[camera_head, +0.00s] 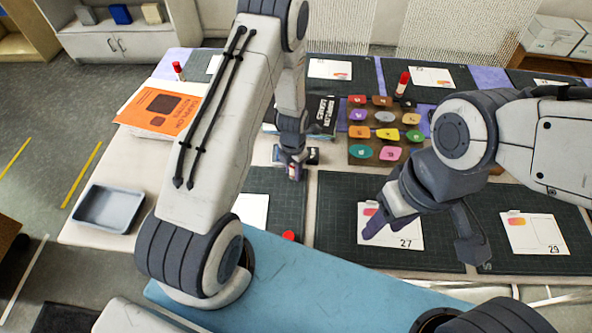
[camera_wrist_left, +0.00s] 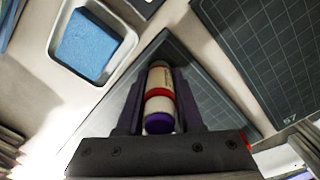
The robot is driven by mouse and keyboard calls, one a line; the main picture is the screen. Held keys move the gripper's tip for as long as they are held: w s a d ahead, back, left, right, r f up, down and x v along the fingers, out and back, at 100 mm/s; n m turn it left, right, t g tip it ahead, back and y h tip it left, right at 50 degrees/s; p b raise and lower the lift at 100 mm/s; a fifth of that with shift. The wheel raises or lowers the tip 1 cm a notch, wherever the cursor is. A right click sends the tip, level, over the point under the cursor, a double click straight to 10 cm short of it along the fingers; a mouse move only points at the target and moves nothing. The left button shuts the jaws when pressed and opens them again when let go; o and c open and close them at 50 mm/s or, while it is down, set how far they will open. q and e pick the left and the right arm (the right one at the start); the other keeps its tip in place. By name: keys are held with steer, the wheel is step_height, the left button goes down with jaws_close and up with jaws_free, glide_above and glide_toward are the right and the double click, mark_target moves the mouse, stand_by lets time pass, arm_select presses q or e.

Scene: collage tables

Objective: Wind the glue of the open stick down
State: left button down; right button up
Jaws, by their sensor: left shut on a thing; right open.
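The open glue stick (camera_wrist_left: 160,95) has a white body, a red ring and a purple end. My left gripper (camera_wrist_left: 158,100) is shut on it, one finger on each side, with the purple end towards the wrist camera. In the head view my left gripper (camera_head: 292,166) holds it above the back of a dark mat, and the stick is mostly hidden by the fingers. A red cap-like piece (camera_head: 289,236) is near the front of that mat. My right gripper (camera_head: 424,246) is open and empty above the mat with card 27 (camera_head: 408,241).
Capped glue sticks stand at the back (camera_head: 178,70) and behind the palette (camera_head: 403,82). A wooden tray of coloured pieces (camera_head: 362,155) is between the arms. A grey tray (camera_head: 83,212) and an orange book (camera_head: 160,112) are at left. A blue sponge (camera_wrist_left: 88,46) shows in the wrist view.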

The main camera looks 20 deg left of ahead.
arm_select(q)
steer(key=shift+c, duration=2.3)
jaws_free()
steer(key=o, duration=0.5)
steer(key=shift+c, duration=0.2)
steer(key=shift+s+r, duration=0.1)
steer(key=shift+r+p, duration=2.9)
steer(key=shift+r, duration=0.85)
